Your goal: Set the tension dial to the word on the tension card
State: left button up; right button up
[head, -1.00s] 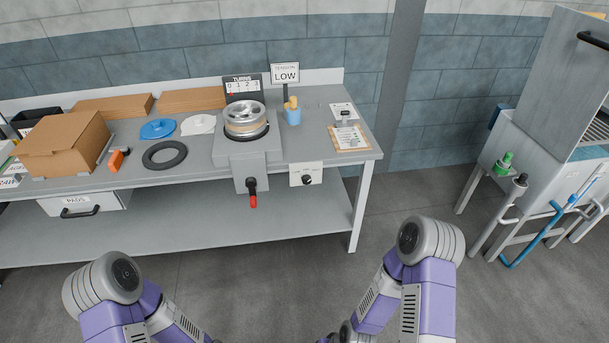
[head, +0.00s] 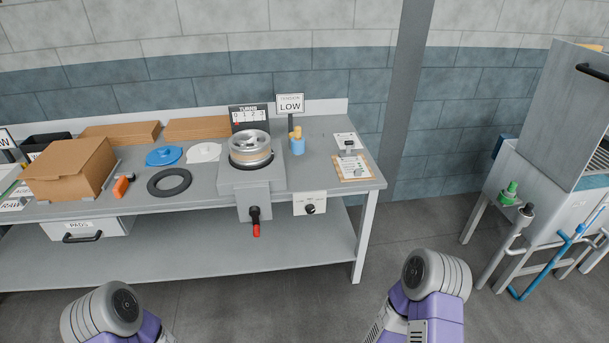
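The tension card (head: 290,104) stands at the back of the bench and reads LOW. The tension dial is a black knob (head: 310,209) on a white plate (head: 302,197) at the bench's front edge, right of the wheel unit. Small marks above the knob are too small to read, and I cannot tell where it points. Both my arms show at the bottom of the head view, well short of the bench. Neither gripper is in view.
A metal wheel (head: 249,148) on its stand has a red-handled crank (head: 256,228) hanging left of the dial.

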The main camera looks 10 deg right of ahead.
aim_at(310, 207)
jog(key=u, duration=0.45)
jog(key=k, duration=0.55)
jog(key=u, duration=0.95)
jog(key=i, duration=1.6)
jog(key=z, duration=1.25)
jog(key=i, duration=0.3)
jog(key=z, duration=0.3)
